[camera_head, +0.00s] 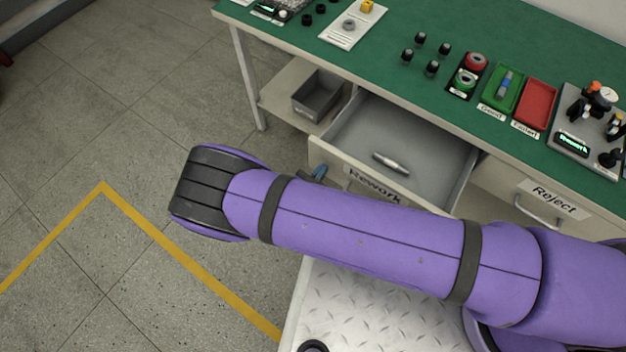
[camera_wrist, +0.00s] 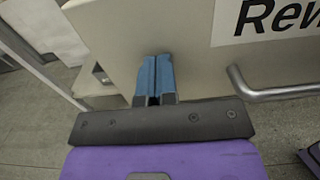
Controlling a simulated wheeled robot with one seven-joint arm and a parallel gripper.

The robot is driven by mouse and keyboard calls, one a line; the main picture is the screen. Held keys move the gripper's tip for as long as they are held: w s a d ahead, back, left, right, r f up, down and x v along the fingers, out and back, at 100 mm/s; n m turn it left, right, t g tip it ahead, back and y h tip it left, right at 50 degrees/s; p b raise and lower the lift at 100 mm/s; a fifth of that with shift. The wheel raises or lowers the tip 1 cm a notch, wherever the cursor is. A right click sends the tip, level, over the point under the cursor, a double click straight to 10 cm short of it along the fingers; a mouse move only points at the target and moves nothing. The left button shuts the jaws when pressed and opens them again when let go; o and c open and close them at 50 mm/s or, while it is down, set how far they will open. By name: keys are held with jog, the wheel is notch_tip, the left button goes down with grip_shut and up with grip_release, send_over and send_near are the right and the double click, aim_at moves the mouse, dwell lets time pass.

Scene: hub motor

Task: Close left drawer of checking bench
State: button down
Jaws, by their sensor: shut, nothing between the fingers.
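The left drawer (camera_head: 437,176) of the checking bench, labelled "Rework", stands pulled out in the head view, with a metal cylindrical part (camera_head: 391,162) lying inside. My gripper (camera_head: 319,173) is at the left end of the drawer front, mostly hidden behind my purple arm. In the wrist view my gripper (camera_wrist: 154,74) has its blue fingers shut together, pointing at the drawer front (camera_wrist: 185,35) left of the label. I cannot tell whether the tips touch the panel. The drawer's bar handle (camera_wrist: 275,94) is right of the fingers, apart from them.
The right drawer (camera_head: 520,200), labelled "Reject", looks closed. A grey bin (camera_head: 318,95) sits on the shelf left of the open drawer. The green bench top (camera_head: 390,85) holds trays, small parts and gauges. Open floor (camera_head: 90,110) lies to the left.

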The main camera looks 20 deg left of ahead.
jog(key=shift+w+d, duration=0.2)
jog(key=shift+w, duration=0.25)
jog(key=shift+w, duration=0.1)
